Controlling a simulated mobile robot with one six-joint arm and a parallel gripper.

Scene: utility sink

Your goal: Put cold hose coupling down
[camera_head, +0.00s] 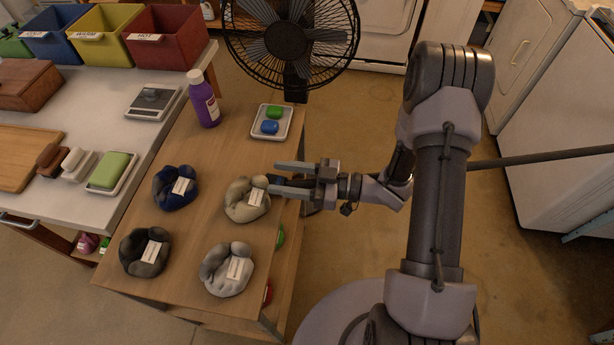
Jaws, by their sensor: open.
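My gripper (272,176) is open at the right edge of the wooden table, its fingers pointing left. The fingertips are just above or beside a beige rounded bundle (237,212) with a white tag; I cannot tell whether they touch it. I see nothing held between the fingers. I cannot make out a hose coupling for certain. Three similar tagged bundles lie on the table: a navy one (166,200), a dark grey one (133,262) and a light grey one (215,279). The tag writing is too small to read.
A white dish (259,133) with green and blue blocks and a purple bottle (205,106) stand at the table's back. A black fan (283,62) is behind. The left counter holds coloured bins (163,50), a scale (153,114) and soap bars. Bare wood (205,165) lies mid-table.

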